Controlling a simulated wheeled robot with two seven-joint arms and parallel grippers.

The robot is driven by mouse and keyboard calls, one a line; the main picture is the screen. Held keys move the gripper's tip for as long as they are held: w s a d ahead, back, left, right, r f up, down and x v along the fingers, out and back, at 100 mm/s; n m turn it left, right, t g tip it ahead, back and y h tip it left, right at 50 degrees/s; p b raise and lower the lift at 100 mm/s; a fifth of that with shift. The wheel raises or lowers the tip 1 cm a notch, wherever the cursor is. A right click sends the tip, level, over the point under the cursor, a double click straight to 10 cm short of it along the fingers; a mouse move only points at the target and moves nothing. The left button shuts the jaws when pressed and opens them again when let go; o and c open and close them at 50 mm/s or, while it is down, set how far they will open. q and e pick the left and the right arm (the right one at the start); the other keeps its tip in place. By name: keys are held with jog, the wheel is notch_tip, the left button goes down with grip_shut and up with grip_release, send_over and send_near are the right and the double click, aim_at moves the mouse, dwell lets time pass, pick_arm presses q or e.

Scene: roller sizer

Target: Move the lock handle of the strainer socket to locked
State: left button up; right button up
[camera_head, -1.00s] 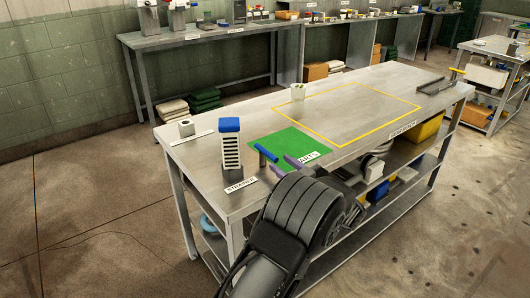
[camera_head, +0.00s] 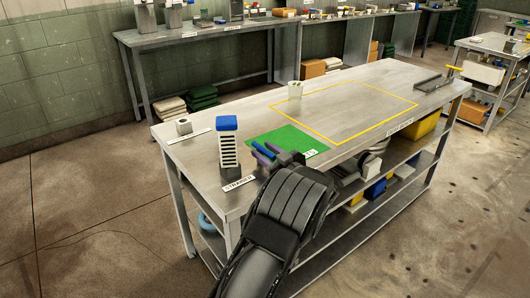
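The blue lock handle (camera_head: 258,145) is a short bar behind the STRAINER label (camera_head: 239,184), at the left edge of the green mat. Beside it stands a white slotted tower (camera_head: 229,152) with a blue top and dark base. My dark wrist hides the bench in front. My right gripper is not in view.
The green mat (camera_head: 300,137) lies behind my gripper. A pale cup (camera_head: 295,91) stands behind it, near a yellow-outlined area (camera_head: 350,110) that is clear. A small block with a hole (camera_head: 183,127) sits at the bench's left corner.

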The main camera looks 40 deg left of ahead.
pick_arm(q)
jog(key=shift+c, duration=0.2)
jog(key=c, duration=0.8)
jog(key=shift+w+d+r, duration=0.1)
jog(key=shift+r, duration=0.05)
dwell(0.6)
